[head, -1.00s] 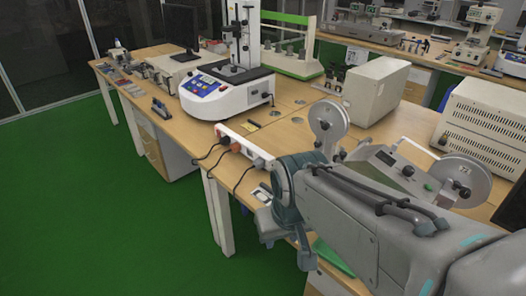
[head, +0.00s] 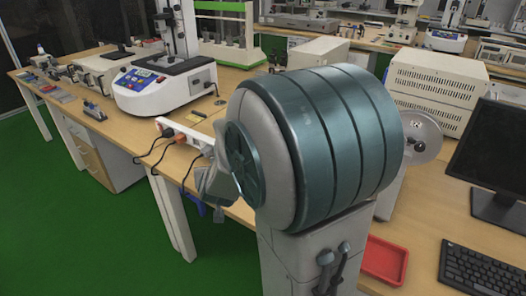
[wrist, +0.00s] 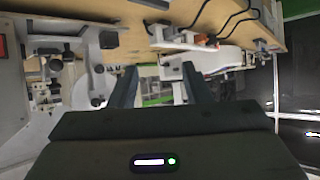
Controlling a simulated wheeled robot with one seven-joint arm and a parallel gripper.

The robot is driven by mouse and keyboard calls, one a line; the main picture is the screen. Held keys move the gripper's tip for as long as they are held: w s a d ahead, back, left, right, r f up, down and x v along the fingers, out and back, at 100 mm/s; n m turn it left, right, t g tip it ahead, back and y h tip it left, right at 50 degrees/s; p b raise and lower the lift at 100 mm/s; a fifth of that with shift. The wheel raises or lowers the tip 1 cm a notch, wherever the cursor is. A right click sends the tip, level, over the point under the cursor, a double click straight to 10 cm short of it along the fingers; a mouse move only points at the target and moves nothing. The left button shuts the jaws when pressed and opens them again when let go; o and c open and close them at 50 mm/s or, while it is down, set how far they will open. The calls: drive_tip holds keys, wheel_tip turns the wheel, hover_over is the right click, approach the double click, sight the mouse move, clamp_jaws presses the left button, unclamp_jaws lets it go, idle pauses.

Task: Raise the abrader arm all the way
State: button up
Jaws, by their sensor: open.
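A grey machine with a round disc (head: 422,137), which may be the abrader, stands on the right-hand bench. My raised arm hides most of it in the head view, and I cannot make out the abrader arm or its angle. My gripper (wrist: 160,88) is open in the wrist view, with two dark fingers apart and nothing between them. The wrist picture looks upside down. A pale round disc (wrist: 88,88) shows there left of the fingers, apart from them.
A white power strip (head: 186,134) with cables lies along the bench edge. A white test machine (head: 165,85) stands at the back left. A red tray (head: 383,262), a monitor (head: 500,150) and a keyboard (head: 483,270) are at the right. Green floor is open at the left.

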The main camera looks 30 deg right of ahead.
drive_tip(key=s+d+f+m+g+h+b, duration=0.1)
drive_tip(key=d+f+m+h+b, duration=0.15)
drive_tip(key=d+h, duration=0.4)
drive_tip(key=s+d+f+m+g+h+b, duration=0.1)
drive_tip(key=d+f+h+b, duration=0.2)
drive_tip(key=d+h, duration=0.3)
drive_tip(key=shift+y, duration=0.55)
drive_tip(key=b+x, duration=0.1)
drive_tip(key=x, duration=1.3)
drive_tip(key=shift+s+d+r, duration=0.1)
drive_tip(key=shift+r, duration=0.1)
drive_tip(key=shift+n, duration=0.25)
clamp_jaws()
